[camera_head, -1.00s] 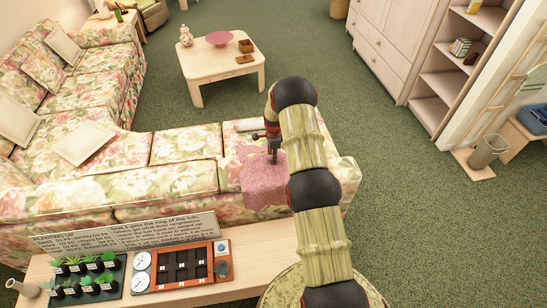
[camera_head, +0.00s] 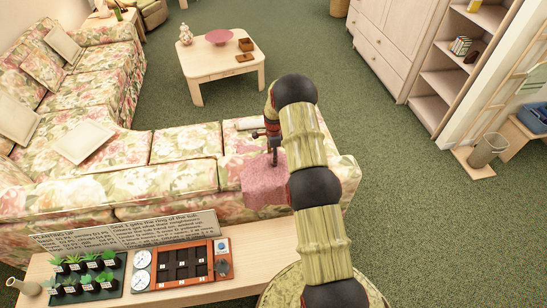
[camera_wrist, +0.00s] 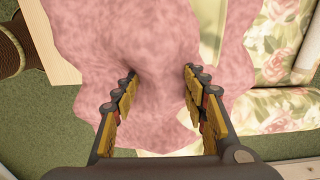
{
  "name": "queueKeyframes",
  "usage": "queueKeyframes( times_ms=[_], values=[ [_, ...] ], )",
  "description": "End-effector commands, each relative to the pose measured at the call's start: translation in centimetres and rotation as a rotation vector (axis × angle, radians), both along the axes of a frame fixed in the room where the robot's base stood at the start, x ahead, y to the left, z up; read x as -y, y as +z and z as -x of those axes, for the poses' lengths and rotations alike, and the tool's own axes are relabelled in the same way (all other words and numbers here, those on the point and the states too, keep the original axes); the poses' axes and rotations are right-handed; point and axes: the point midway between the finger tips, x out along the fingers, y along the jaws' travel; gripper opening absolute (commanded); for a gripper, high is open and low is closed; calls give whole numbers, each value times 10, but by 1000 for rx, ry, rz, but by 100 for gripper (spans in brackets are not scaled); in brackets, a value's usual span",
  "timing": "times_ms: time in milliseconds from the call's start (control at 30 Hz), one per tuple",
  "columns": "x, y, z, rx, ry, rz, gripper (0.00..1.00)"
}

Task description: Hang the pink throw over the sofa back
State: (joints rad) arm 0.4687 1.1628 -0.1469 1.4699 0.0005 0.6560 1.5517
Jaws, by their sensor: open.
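The pink throw (camera_head: 263,182) lies draped over the back of the floral sofa (camera_head: 172,178), near its right end. Part of it hangs down the side facing me, and part reaches toward the seat. My gripper (camera_head: 273,157) is above the throw, pointing down, partly hidden by my arm. In the wrist view my gripper (camera_wrist: 160,88) is open, its two fingers apart with pink cloth (camera_wrist: 150,45) between and beyond them. Whether the fingertips touch the cloth I cannot tell.
A wooden console (camera_head: 262,240) behind the sofa holds a sign (camera_head: 130,232), a plant tray (camera_head: 85,277) and an orange-framed panel (camera_head: 181,264). A coffee table (camera_head: 205,62) stands beyond the sofa. Green carpet (camera_head: 420,220) is clear to the right.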

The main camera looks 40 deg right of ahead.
Motion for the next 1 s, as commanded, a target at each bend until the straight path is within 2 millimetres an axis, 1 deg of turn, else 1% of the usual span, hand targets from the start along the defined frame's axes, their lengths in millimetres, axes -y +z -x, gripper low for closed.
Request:
queueKeyframes(
  times_ms=[167,400,500,600,733,1000],
  values=[
    [1,26,-2,5,0,2,43],
    [1,76,-2,4,0,2,43],
    [1,93,-1,4,0,2,43],
    [1,105,-1,3,0,1,43],
    [1,115,-1,2,0,1,43],
    [0,117,-1,2,0,1,43]
  ],
)
